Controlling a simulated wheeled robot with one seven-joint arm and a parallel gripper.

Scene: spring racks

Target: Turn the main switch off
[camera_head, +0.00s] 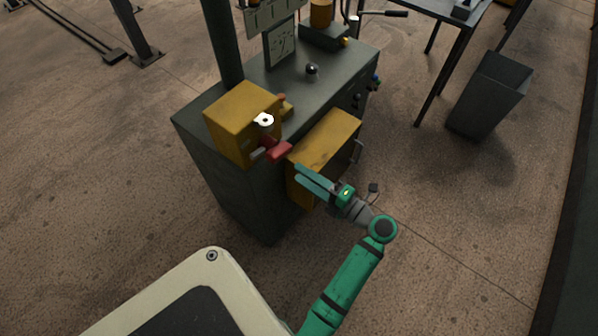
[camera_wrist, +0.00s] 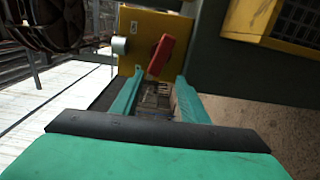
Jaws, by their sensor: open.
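The main switch appears as a red handle (camera_head: 278,150) on the side of a yellow box (camera_head: 228,118) at the cabinet's corner. In the wrist view the red handle (camera_wrist: 161,57) is tilted, its upper end leaning right, on the yellow face (camera_wrist: 148,22). My gripper (camera_head: 298,172) is in front of the handle, slightly below and right of it in the head view. In the wrist view its two green fingers (camera_wrist: 159,78) are apart, with the handle beyond and just above the gap. Nothing is between them, and I see no clear contact with the handle.
A silver round knob (camera_wrist: 119,46) sits left of the handle. A second yellow box (camera_head: 325,145) juts from the dark cabinet (camera_head: 235,185) close beside my gripper. A dark bin (camera_head: 490,95) and a table (camera_head: 425,8) stand to the right. Floor in front is clear.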

